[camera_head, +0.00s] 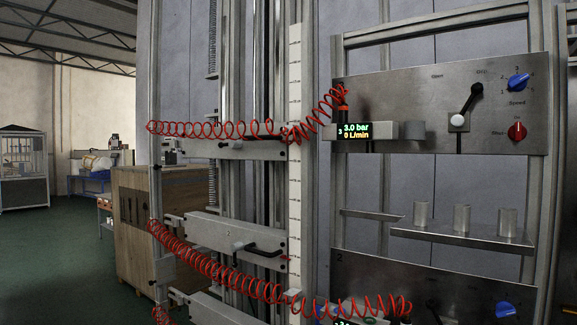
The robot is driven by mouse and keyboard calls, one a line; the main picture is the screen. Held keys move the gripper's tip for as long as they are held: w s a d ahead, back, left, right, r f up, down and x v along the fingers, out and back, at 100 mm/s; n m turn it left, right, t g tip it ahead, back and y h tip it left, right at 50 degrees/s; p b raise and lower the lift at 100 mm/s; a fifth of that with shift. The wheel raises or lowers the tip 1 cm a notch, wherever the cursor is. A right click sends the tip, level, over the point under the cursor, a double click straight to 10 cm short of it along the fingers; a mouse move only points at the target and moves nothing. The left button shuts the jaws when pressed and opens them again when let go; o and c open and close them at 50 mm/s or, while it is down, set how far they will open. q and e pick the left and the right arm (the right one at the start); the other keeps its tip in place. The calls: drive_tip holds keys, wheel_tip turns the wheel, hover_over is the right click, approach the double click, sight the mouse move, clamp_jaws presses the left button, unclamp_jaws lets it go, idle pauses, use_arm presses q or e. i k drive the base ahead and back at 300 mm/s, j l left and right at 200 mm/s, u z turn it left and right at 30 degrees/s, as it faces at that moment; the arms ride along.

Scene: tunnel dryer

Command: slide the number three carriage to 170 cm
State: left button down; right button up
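The upper carriage (225,152) is a grey horizontal plate with a dark handle, on vertical rails. A red coiled hose (215,130) runs past it towards the panel (400,88) whose display is marked 3, so it appears to be the number three carriage. A white vertical scale (294,190) stands at its right end; its figures are too small to read. A second carriage (225,232) with a black handle sits below, and part of a lower one (205,309) shows at the bottom edge. Neither of my grippers is in view.
The display (354,135) reads 3.0 bar and 0 L/min. A shelf (440,233) with 3 metal cylinders is at the right, above a panel (430,285) marked 2. More red hose (220,272) hangs across the lower carriages. A wooden crate (135,235) stands behind left.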

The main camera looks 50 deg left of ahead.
sight(272, 148)
drive_tip(key=u, duration=2)
